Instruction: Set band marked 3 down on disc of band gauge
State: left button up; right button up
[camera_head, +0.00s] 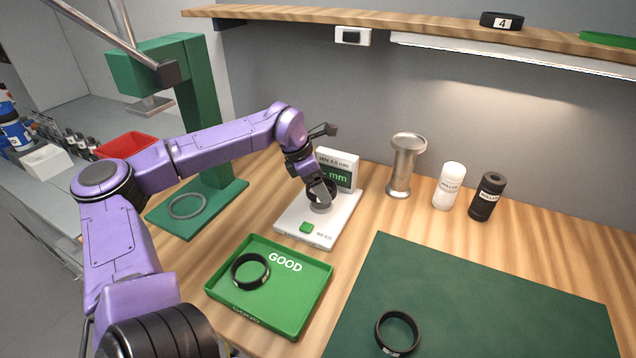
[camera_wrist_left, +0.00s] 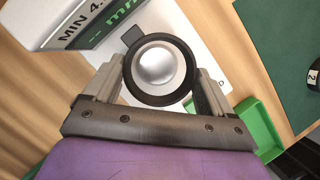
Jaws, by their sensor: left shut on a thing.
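My left gripper (camera_head: 321,186) is shut on a black band (camera_head: 314,193) over the white band gauge (camera_head: 296,213). In the left wrist view the band (camera_wrist_left: 185,97) sits between the two fingers (camera_wrist_left: 158,84) and rings the silver disc (camera_wrist_left: 154,66) as seen from above. In the head view the disc (camera_head: 320,207) shows just below the band. I cannot tell whether the band touches the disc. No number shows on the held band. The gauge display (camera_head: 335,173) reads "MIN 4.6 mm" with a dash before "mm". My right gripper is not in view.
A green GOOD tray (camera_head: 313,302) in front of the gauge holds a black band (camera_head: 236,268). Another band (camera_head: 379,328) lies on the green mat (camera_head: 480,290). A metal stand (camera_head: 404,165), white bottle (camera_head: 449,186) and black bottle (camera_head: 487,196) stand right. A green press (camera_head: 196,95) is left.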

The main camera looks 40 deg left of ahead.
pick_arm(q)
jog(key=shift+f+b, duration=1.2)
jog(key=shift+f, duration=1)
dwell(0.4)
jog(key=o, duration=0.8)
jog(key=shift+o, duration=0.2)
jog(key=v, duration=1)
jog(key=shift+r+b, duration=0.25)
jog(key=shift+b, duration=0.15)
jog(key=shift+a, duration=0.1)
